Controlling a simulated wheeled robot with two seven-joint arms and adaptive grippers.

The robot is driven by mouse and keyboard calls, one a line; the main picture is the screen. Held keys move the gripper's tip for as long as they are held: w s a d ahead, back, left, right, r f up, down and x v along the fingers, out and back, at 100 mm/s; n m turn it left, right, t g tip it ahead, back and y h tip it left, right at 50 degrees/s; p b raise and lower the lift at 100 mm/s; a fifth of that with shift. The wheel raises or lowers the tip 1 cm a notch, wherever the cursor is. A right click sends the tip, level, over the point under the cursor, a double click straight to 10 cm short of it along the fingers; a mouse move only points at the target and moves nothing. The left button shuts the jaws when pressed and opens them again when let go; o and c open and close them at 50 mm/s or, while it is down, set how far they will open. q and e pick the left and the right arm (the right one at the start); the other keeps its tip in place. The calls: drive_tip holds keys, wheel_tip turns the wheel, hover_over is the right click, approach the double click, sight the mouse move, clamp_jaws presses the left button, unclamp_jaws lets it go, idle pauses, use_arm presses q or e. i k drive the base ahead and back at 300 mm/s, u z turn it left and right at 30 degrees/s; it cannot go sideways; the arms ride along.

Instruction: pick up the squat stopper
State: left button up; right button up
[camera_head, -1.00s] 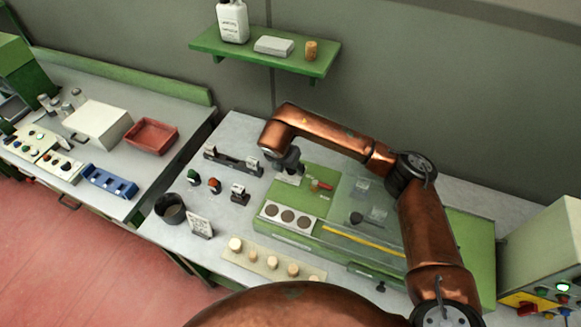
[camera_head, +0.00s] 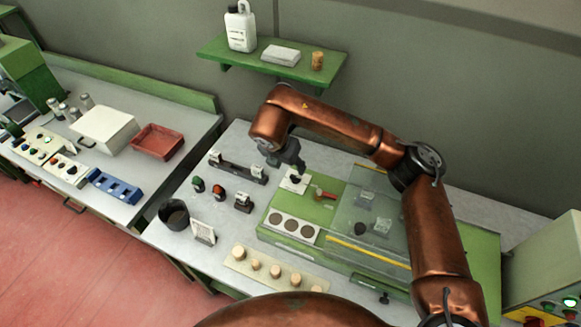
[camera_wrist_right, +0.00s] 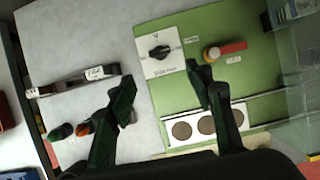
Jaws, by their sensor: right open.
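Several pale cork stoppers stand in a row on a beige strip (camera_head: 232,262) at the front of the bench in the head view. The leftmost stopper (camera_head: 239,253) looks widest; I cannot surely tell which one is squat. My right gripper (camera_head: 296,167) is high above the green panel's rotary switch, behind and to the right of the stoppers. In the right wrist view the gripper (camera_wrist_right: 160,76) is open, with nothing between its fingers, and no stopper shows there. My left gripper is not in view.
Another cork (camera_head: 317,60) is on the wall shelf (camera_head: 216,53).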

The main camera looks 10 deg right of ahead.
sight(238, 253)
drive_tip(key=k, duration=2)
